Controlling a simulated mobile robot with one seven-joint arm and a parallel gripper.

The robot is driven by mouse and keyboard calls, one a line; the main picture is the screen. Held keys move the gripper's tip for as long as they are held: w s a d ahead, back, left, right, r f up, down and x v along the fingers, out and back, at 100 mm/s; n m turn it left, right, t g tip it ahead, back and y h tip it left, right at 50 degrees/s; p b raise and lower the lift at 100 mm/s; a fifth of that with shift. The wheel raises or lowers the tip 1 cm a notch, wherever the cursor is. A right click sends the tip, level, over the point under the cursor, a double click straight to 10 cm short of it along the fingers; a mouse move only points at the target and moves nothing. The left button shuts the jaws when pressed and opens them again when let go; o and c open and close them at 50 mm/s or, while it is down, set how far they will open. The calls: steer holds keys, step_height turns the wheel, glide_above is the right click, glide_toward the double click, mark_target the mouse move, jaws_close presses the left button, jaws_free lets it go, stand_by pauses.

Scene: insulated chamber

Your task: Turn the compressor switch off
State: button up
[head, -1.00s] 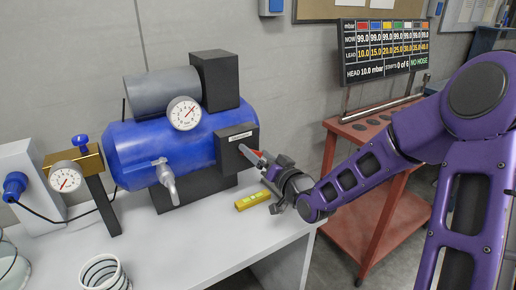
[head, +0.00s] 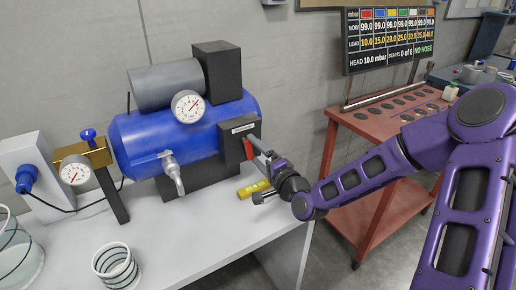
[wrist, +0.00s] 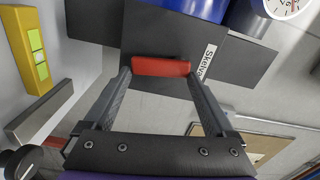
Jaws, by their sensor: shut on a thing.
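The blue compressor (head: 160,140) stands on the grey bench with a dark switch box (head: 232,140) at its right end. The red switch (head: 248,149) sits on this box, partly hidden by my gripper (head: 262,168) in the head view. In the wrist view, the red switch (wrist: 160,67) lies across between the two fingertips of my gripper (wrist: 159,78), which is shut on it. A white label (wrist: 206,62) is beside the switch. I cannot read the switch's position.
A yellow level (head: 254,189) lies on the bench just below my gripper. A gauge on a brass block (head: 76,170) and a coiled hose (head: 114,264) are to the left. A red cart (head: 350,125) stands at the right, under a display board (head: 388,40).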

steer(key=shift+s+a+m, duration=0.1)
steer(key=shift+a+m, duration=0.1)
steer(key=shift+m, duration=0.5)
steer(key=o, duration=1.1)
steer(key=shift+f, duration=0.1)
steer(key=shift+c, duration=0.2)
